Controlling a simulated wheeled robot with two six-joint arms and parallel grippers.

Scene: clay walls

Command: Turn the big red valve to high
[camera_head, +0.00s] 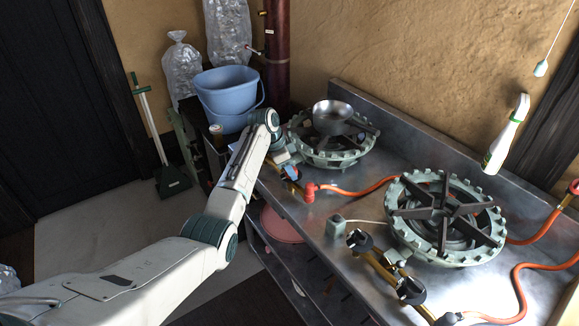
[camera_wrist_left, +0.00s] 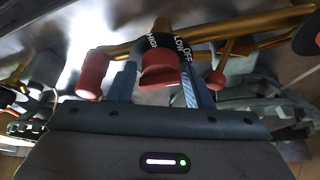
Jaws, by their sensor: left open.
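The big red valve (camera_wrist_left: 160,72) is a red knob in the middle of the left wrist view, on a brass pipe. A black ring (camera_wrist_left: 172,48) behind it carries white words; LOW and OFF read at its right and what looks like HIGH at its left. My left gripper (camera_wrist_left: 160,85) is open, with one blue finger on each side of the red knob; I cannot tell whether they touch it. In the head view my left gripper (camera_head: 287,164) is at the front of the far burner, and the big valve is hidden there.
A smaller red knob (camera_wrist_left: 215,80) sits right of the valve, and a red hose end (camera_wrist_left: 93,76) left. The far burner (camera_head: 335,150) holds a metal bowl (camera_head: 332,114). A near burner (camera_head: 446,218), orange hoses (camera_head: 358,191) and a blue bucket (camera_head: 228,95) stand around.

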